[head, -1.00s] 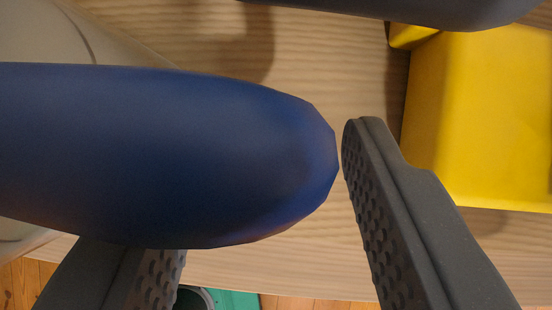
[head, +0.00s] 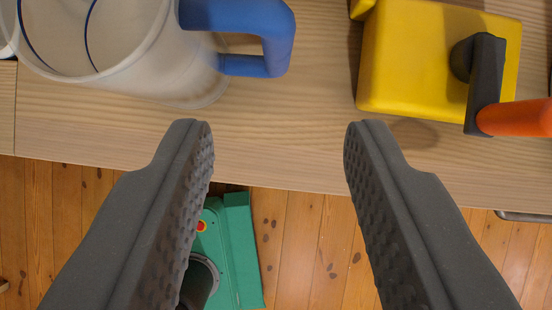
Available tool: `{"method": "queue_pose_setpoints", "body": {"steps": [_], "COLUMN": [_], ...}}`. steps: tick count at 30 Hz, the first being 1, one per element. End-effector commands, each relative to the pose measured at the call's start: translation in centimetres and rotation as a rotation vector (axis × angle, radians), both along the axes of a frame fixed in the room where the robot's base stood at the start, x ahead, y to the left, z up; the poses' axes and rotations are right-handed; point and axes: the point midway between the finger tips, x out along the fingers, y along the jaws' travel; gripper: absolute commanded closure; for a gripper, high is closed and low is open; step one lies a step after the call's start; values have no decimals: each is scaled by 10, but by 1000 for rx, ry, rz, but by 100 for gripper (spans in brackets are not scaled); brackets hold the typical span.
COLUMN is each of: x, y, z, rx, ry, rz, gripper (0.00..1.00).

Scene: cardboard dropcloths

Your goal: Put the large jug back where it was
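The large jug (head: 150,65) stands on the wooden surface at the upper left. It has a pale translucent body and a blue handle (head: 270,35) that points right. My gripper (head: 272,135) is open and empty. Its two dark, bumpy fingers are wide apart, below and clear of the handle in the picture.
A yellow box-shaped thing (head: 405,65) with a dark lever and an orange grip (head: 515,118) stands on the wooden surface (head: 300,160) at the right. Below the surface's edge are a plank floor (head: 300,240) and a green thing (head: 235,245).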

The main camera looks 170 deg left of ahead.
Motion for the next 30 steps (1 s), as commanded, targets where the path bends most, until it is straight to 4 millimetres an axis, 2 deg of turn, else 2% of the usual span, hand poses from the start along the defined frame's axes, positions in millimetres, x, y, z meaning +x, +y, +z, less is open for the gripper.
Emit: {"method": "queue_pose_setpoints", "body": {"steps": [11,14,17,19,21,23,24,27,30], "x": [-4,7,29,46,61,68,71,69,54], "y": [2,13,38,65,100,131,153,210,265], "z": [10,28,72,116,164,205,231,297,357], "rx": [0,-20,-58,-89,-114,-131,-136,-139,-125], "ry": [-1,-22,-77,-136,-206,-272,-315,-431,-547], "rz": [1,8,15,22,31,38,44,61,80], "gripper": [61,61,61,61,61,61,61,61,61]}}
